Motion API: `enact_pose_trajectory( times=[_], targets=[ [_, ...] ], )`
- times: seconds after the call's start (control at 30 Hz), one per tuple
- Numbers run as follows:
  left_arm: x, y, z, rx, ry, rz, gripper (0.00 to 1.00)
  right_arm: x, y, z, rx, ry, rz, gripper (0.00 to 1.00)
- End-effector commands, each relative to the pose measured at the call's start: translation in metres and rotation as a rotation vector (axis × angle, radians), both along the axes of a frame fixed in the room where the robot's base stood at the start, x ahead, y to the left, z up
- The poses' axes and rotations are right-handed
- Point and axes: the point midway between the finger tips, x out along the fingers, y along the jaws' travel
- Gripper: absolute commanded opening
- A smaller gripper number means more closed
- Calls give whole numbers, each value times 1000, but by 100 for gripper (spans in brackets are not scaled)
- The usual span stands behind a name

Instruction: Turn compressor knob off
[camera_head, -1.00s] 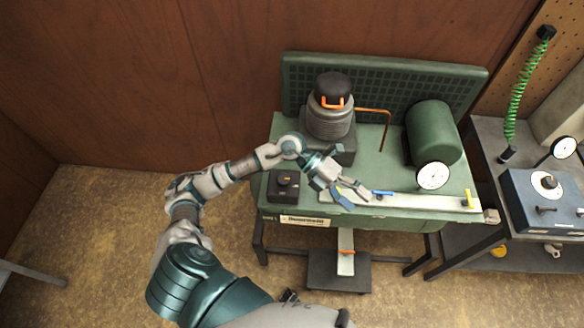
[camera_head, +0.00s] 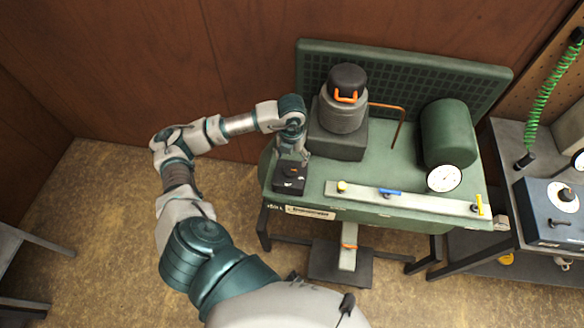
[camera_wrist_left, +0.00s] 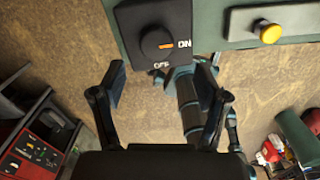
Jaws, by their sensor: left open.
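The compressor knob (camera_wrist_left: 157,46) is a round black dial on a black box, with an orange pointer mark aimed at the word ON. OFF is printed on the box's edge nearer the fingers. In the head view the black knob box (camera_head: 290,178) sits at the left front corner of the green compressor (camera_head: 375,175). My left gripper (camera_wrist_left: 160,85) is open, its two fingers apart on either side below the knob in the wrist view, not touching it. In the head view my left gripper (camera_head: 291,150) hangs over the back of the knob box and partly hides it. My right gripper is not in view.
A pale manifold bar (camera_head: 410,200) with yellow and blue valves runs along the compressor front, right of the knob box. A motor with a black cap (camera_head: 345,95) stands close behind. A gauge (camera_head: 444,178) and a bench with a blue box (camera_head: 550,212) are farther right.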

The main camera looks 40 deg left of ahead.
Motion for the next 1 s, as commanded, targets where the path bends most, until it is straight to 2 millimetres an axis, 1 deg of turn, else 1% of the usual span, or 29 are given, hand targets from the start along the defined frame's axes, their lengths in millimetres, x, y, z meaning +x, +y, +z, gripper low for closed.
enact_pose_trajectory(
  times=[0.03, 0.1, 0.2, 0.3, 0.4, 0.5, 0.73, 0.77, 0.8, 0.87, 0.9, 1.0],
  targets=[
    [-2, 0, -13, 0, 6, 0, 74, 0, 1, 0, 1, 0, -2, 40],
    [-1, 0, -27, 0, 4, 0, 74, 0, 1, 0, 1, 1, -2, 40],
    [-1, 0, -46, -1, 4, 0, 74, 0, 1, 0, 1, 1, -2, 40],
    [-1, 0, -59, -2, 2, -1, 74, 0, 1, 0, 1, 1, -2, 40],
    [0, -1, -68, 0, 1, -2, 74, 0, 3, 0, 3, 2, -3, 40],
    [0, -2, -71, 1, 0, -2, 74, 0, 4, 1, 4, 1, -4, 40],
    [0, -2, -71, 1, 0, -2, 74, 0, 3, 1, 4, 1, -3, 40],
    [0, -2, -72, 0, 0, -2, 71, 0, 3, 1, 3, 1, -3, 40],
    [0, -1, -72, 0, 0, -2, 61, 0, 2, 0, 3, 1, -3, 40],
    [0, -1, -72, -1, 0, -2, 46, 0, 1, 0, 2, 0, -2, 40],
    [0, 0, -72, -1, 0, -2, 36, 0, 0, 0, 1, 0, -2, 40],
    [0, -1, -72, -3, 0, -2, 15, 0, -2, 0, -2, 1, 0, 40]
  ],
)
